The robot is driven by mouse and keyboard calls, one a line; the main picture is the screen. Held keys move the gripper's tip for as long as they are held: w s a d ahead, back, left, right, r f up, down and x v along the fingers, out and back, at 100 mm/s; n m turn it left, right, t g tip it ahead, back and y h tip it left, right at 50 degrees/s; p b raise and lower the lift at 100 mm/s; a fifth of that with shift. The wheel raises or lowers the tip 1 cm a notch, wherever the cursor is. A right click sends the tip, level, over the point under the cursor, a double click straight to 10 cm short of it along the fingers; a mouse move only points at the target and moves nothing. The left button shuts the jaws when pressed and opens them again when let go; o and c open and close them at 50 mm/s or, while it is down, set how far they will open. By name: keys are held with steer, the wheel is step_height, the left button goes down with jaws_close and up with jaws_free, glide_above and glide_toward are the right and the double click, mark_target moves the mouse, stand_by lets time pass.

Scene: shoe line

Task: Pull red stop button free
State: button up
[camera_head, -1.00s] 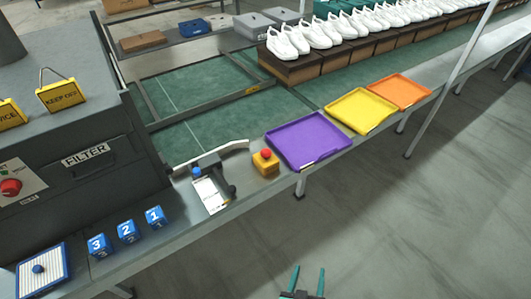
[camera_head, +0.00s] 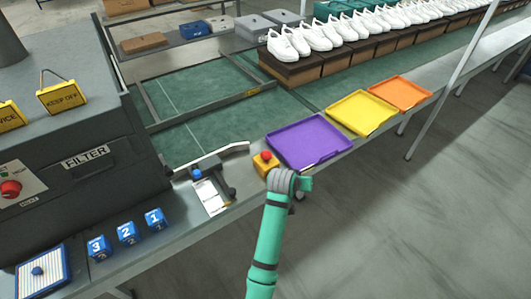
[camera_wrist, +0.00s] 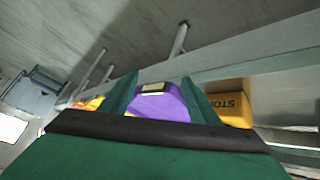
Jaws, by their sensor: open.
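The red stop button (camera_head: 266,154) sits on top of a small yellow box (camera_head: 264,166) on the grey bench edge, left of the purple tray. In the wrist view the yellow box (camera_wrist: 236,104) shows its STOP label upside down, right of the right finger; the red button is not clearly visible there. My gripper (camera_wrist: 163,82) is open, its two green fingers apart with nothing between them. In the head view my teal arm reaches up from below, its wrist just in front of the yellow box and partly covering it; the fingers are not clearly visible there.
A purple tray (camera_head: 309,142) lies right of the box, with yellow (camera_head: 361,112) and orange (camera_head: 400,93) trays beyond. A filter machine carries another red knob (camera_head: 11,188). Floor in front is clear.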

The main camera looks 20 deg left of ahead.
steer(key=w+a+r+g+y, duration=0.1)
steer(key=w+a+r+g, duration=0.15)
steer(key=a+r, duration=0.55)
steer(key=y, duration=0.1)
glide_toward(266, 154)
steer(key=shift+g, duration=0.45)
steer(key=x, duration=0.8)
steer(key=shift+w+r, duration=0.1)
steer(key=shift+w, duration=0.3)
